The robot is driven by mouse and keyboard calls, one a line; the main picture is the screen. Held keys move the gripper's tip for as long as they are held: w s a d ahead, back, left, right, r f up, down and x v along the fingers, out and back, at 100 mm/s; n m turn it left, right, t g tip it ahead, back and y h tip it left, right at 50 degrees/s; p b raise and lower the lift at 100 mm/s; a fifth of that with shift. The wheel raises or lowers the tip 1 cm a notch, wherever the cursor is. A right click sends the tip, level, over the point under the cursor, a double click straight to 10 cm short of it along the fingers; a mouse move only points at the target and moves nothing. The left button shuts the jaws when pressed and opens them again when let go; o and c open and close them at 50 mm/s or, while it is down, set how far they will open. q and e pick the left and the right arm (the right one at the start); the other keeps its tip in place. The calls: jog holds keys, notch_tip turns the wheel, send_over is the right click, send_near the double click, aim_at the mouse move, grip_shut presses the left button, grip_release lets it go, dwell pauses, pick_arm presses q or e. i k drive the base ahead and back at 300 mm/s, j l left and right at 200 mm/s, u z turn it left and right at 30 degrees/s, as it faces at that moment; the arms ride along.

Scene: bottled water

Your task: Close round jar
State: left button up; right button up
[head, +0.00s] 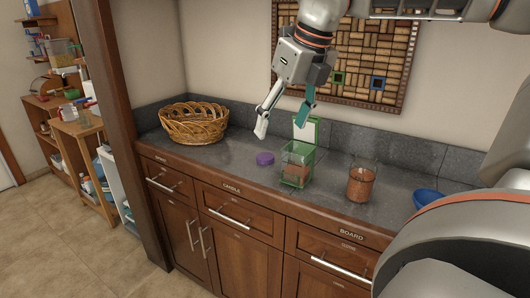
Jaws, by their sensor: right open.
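A round glass jar (361,183) with brown contents stands upright on the counter at the right in the head view. No lid shows on its top. My right gripper (282,126) is open and empty, pointing down above the counter, over the area of the purple lid and the square jar. My left gripper is not in view.
A wicker basket (194,123) stands at the counter's left end. A blue bowl (427,198) is at the right, partly hidden by my arm. A cork board (375,62) hangs on the wall behind.

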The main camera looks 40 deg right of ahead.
aim_at(363, 171)
jog(key=i+l, duration=0.75)
jog(key=l, duration=0.2)
